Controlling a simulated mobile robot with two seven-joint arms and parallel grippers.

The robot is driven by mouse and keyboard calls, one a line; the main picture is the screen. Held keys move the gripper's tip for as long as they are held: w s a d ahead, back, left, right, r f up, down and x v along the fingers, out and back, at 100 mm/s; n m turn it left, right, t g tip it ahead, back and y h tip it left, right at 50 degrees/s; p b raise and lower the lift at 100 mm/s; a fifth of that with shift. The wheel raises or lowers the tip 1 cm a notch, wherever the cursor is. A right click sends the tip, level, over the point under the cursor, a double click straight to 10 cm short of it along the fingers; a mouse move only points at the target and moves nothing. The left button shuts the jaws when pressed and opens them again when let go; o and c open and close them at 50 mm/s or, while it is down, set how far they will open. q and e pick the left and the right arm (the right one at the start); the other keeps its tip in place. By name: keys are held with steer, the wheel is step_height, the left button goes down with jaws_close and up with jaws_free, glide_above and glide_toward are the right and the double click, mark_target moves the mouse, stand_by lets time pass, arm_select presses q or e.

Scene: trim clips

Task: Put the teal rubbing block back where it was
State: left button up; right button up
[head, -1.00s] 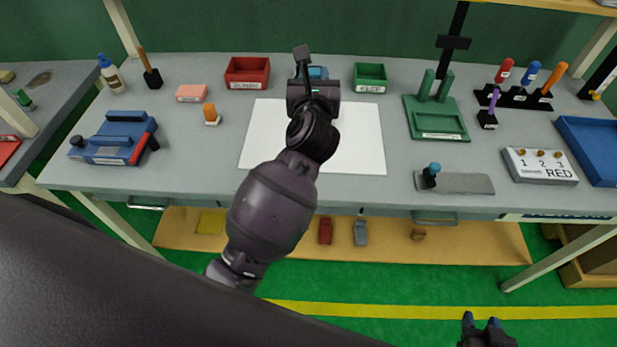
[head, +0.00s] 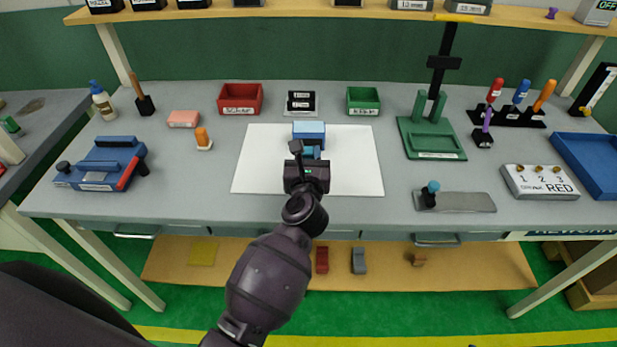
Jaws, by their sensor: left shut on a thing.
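My left gripper (head: 305,166) is over the near-middle part of the white sheet (head: 350,165), shut on the teal rubbing block (head: 312,152). Only a small teal part of the block shows just beyond the jaws; the gripper hides the rest. A blue box-shaped thing (head: 309,130) sits just behind it at the far part of the sheet. I cannot tell whether the block touches the blue thing or the sheet. My right gripper is not in view.
Behind the sheet stand a red bin (head: 240,98), a small black-and-white labelled stand (head: 301,103) and a green bin (head: 363,100). A blue tool (head: 103,165) lies left; a green stand (head: 432,138) and grey plate (head: 465,202) are right. The sheet's sides are bare.

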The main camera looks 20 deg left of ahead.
arm_select(q)
step_height(320, 180, down, 2)
steer(key=shift+f+b, duration=0.1)
steer(key=shift+b, duration=0.2)
step_height(320, 180, down, 4)
steer(key=shift+r+b, duration=0.2)
steer(key=shift+b, duration=0.6)
steer(key=shift+r, duration=0.1)
steer(key=shift+f, duration=0.25)
steer(key=o, duration=0.8)
steer(key=shift+o, duration=0.6)
steer(key=shift+r, duration=0.35)
steer(key=v, duration=0.5)
steer(key=shift+s+d+f, duration=0.1)
steer(key=shift+s+f, duration=0.1)
steer(key=shift+s, duration=0.2)
steer(key=shift+v, duration=0.9)
steer(key=shift+r, duration=0.1)
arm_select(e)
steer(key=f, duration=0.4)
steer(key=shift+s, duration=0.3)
